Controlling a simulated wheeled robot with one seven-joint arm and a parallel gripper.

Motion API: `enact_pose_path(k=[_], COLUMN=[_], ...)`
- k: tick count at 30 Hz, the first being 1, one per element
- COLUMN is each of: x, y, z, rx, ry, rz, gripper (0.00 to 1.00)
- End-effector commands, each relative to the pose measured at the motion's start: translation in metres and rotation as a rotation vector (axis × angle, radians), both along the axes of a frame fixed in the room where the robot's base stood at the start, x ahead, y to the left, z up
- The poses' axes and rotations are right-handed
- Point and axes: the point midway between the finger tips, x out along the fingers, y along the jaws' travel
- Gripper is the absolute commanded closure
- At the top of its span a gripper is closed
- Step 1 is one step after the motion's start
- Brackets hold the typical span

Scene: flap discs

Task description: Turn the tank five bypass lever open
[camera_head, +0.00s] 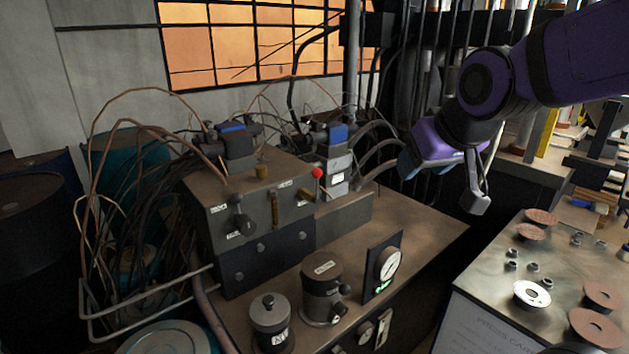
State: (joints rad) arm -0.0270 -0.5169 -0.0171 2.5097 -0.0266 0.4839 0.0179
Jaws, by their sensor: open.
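A dark metal valve block (262,225) stands on the bench with small labels, too small to read. I cannot tell which part is the tank five bypass lever. My gripper (443,178) hangs from the purple arm, right of the valve block and above the bench's back right. It is open and apart from every lever, with nothing seen in it.
A pressure gauge (388,264) and two metal cylinders (322,290) (270,322) stand on the bench front. Pipes and cables (150,190) crowd the left. A cart (490,278) with discs and nuts stands at right. The bench top (425,228) right of the block is clear.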

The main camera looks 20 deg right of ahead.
Motion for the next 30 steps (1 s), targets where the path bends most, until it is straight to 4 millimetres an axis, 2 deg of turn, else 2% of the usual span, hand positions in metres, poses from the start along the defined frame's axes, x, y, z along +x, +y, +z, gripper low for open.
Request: enact_pose_path(k=[1,6,15,21,30], x=[0.018,0.075,0.161,0.206,0.248], y=[0.001,0.004,0.013,0.023,0.04], z=[-0.006,-0.021,-0.057,-0.088,-0.141], rx=[-0.001,-0.002,0.003,0.015,0.05], ry=[-0.023,-0.142,-0.353,-0.494,-0.701], rz=[0.004,0.016,0.05,0.082,0.134], gripper=[0.46,0.46,0.46,0.46,0.46])
